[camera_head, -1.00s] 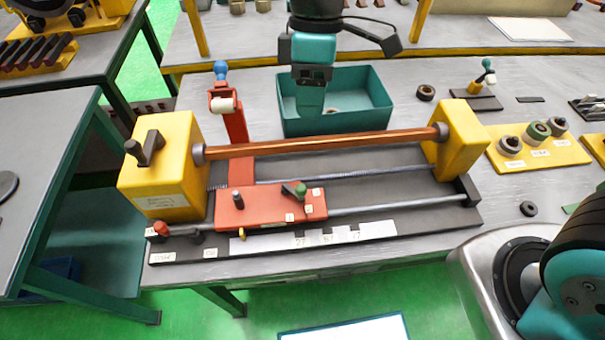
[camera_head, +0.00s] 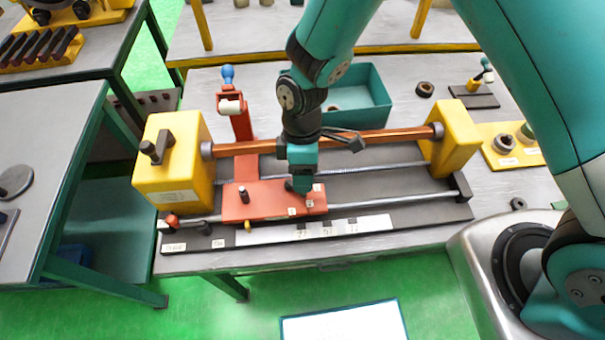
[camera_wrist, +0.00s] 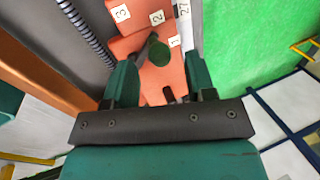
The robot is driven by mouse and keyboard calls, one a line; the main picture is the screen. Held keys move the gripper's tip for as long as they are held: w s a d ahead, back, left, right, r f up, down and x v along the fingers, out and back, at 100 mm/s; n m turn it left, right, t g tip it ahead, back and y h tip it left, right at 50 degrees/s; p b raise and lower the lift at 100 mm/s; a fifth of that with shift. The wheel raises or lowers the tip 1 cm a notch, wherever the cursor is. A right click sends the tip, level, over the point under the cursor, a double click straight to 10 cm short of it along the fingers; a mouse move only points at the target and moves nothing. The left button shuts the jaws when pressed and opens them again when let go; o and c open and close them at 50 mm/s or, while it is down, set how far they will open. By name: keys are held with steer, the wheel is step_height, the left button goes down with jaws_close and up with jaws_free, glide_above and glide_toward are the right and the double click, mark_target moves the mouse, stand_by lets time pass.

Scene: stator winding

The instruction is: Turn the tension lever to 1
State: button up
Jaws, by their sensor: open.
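The red carriage (camera_head: 262,201) of the winding machine carries the tension lever and small plates marked 1, 2 and 3. The lever's green knob (camera_wrist: 157,51) shows in the wrist view, near plates 2 (camera_wrist: 157,17) and 1 (camera_wrist: 175,41); plate 3 (camera_wrist: 121,13) is farther left. Which mark the lever points to I cannot tell. My gripper (camera_wrist: 158,68) is open, with one teal finger on each side of the knob's line. In the head view my gripper (camera_head: 303,182) is over the carriage's right part and hides most of the lever.
A copper-coloured bar (camera_head: 375,138) runs behind the carriage between two yellow blocks, the left one (camera_head: 170,188) and the right one (camera_head: 456,138). A dark peg (camera_head: 243,193) stands on the carriage's left part. A teal bin (camera_head: 370,95) stands behind.

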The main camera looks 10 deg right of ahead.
steer(key=shift+x, duration=1.1)
steer(key=c, duration=0.9)
steer(key=shift+s+m, duration=0.1)
steer(key=shift+m, duration=0.2)
steer(key=shift+s+a+f+m+y+b, duration=0.1)
steer(key=shift+a+m+y+b, duration=0.1)
steer(key=shift+m+b, duration=0.3)
steer(key=shift+s+a+m+y+b, duration=0.15)
steer(key=shift+a+m+y+b, duration=0.1)
steer(key=shift+m, duration=0.45)
steer(key=shift+s+a+m+t+y+b, duration=0.1)
steer(key=shift+a+m+t+y+b, duration=0.15)
steer(key=shift+m, duration=0.6)
steer(key=shift+a+m+t+y+b, duration=0.1)
steer(key=shift+a+m+b, duration=0.25)
steer(key=shift+m, duration=0.45)
steer(key=shift+s+a+m+t+y+b, duration=0.1)
steer(key=shift+a+m+t+y+b, duration=0.2)
steer(key=shift+m, duration=0.55)
